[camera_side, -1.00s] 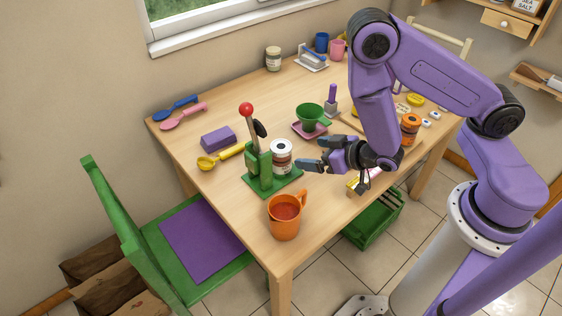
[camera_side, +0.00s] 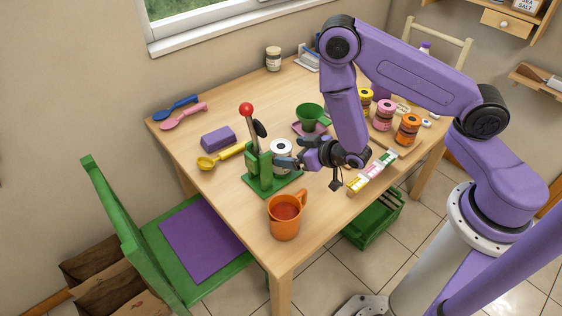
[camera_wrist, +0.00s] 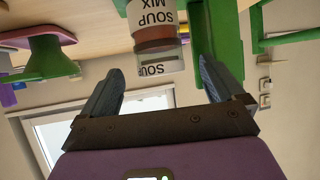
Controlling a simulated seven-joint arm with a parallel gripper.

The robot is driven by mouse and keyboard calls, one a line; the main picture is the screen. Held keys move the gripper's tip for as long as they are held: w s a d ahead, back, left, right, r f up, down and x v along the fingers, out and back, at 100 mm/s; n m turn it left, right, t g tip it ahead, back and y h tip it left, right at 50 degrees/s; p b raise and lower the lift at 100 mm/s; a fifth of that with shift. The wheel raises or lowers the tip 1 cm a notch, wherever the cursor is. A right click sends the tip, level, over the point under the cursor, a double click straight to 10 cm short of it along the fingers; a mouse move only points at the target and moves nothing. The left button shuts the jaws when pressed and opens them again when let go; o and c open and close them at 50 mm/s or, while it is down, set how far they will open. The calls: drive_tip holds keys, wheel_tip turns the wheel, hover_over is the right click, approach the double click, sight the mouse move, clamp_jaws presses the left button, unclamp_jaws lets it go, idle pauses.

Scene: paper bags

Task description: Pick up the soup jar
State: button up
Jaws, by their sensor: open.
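The soup jar (camera_side: 281,146), with a white label and pale round top, stands at the green lever stand (camera_side: 262,172) on the table. In the wrist view my open gripper (camera_wrist: 160,72) has one finger to each side of the jar's line. I cannot tell whether either finger touches it.
The stand's upright and red-knobbed lever (camera_side: 246,110) rise close left of the jar. An orange mug (camera_side: 284,218) stands in front. A green cup (camera_side: 309,117) is behind, and a purple block (camera_side: 218,138) and yellow scoop (camera_side: 220,157) lie left. Several coloured jars stand right.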

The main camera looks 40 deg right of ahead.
sight(281, 151)
drive_tip(key=shift+x, duration=2.75)
drive_tip(key=shift+f, duration=0.15)
drive_tip(key=c, duration=1.3)
